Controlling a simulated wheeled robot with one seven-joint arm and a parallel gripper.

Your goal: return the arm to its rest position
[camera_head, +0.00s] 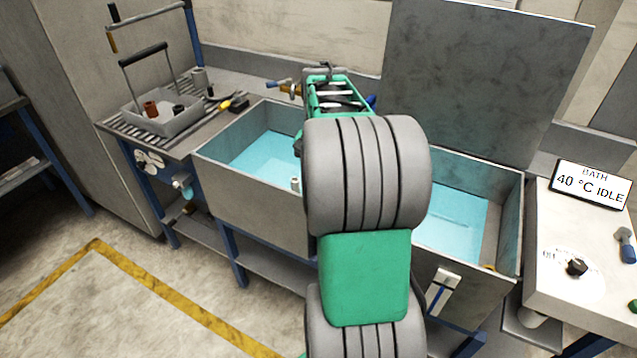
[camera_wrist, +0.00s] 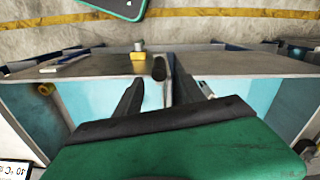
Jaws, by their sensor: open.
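My arm, in green and grey, stretches over the two-part bath (camera_head: 240,205) in the head view. The far end of the arm is above the bath's back edge, and its fingers cannot be made out there. In the wrist view, my gripper (camera_wrist: 157,90) shows two dark fingers spread apart over the bath. A dark round-ended piece (camera_wrist: 159,68) shows between and past the fingertips. I see no object clamped between the fingers, and cannot tell how far that piece is from them.
A grey lid (camera_head: 480,75) stands raised behind the bath. A grey basket (camera_head: 165,112) with small parts sits on the left rack. A brass valve (camera_head: 290,89) shows beside my arm's far end. A control panel (camera_head: 585,235) with a display (camera_head: 591,186) is at right.

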